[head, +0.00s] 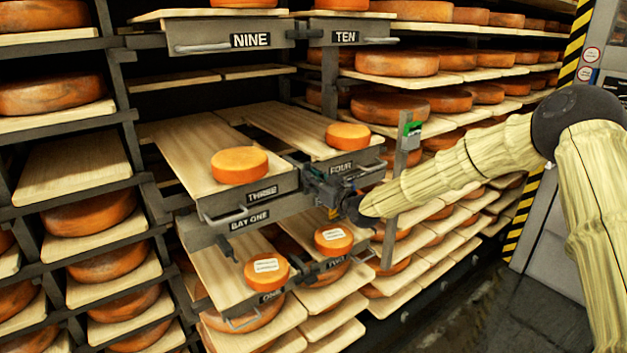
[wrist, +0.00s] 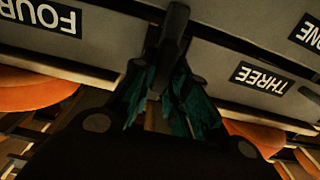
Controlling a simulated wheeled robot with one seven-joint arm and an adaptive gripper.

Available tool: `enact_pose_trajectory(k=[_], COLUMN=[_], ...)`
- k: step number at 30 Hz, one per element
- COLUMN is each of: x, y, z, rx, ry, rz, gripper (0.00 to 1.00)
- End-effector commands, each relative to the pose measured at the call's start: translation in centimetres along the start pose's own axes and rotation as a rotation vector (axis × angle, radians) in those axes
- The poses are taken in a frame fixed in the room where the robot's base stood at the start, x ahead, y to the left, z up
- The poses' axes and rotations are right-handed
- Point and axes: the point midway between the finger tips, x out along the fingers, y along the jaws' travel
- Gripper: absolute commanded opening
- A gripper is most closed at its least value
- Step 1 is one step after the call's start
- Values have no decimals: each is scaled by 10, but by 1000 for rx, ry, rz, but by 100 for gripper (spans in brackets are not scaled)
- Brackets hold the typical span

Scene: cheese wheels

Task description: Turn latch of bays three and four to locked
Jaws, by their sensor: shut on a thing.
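The latch of bays three and four is a dark lever (wrist: 175,30) between the two tray fronts in the wrist view. My gripper (head: 322,188) is at the joint between tray three (head: 262,197) and tray four (head: 342,167). In the wrist view my gripper (wrist: 160,92) has its teal-padded fingers shut on the latch lever, one on each side. The lever runs roughly upright in that picture. In the head view my gripper hides most of the latch, so its locked or unlocked position cannot be told. The trays stick out, each with an orange cheese wheel on it.
Below are trays one (head: 272,297) and two (head: 335,264), with labelled cheeses. Trays nine (head: 250,41) and ten (head: 346,38) jut out above. A grey post with a green-topped box (head: 411,130) stands close to my forearm. The floor at lower right is clear.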

Motion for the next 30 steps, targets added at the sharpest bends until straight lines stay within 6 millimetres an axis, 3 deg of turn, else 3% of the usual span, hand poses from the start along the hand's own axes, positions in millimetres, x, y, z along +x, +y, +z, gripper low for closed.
enact_pose_trajectory(k=[11,30], x=[0,-1], y=[3,11], z=[4,8], rx=[118,699], ry=[1,3], rz=[2,2], gripper=[0,0])
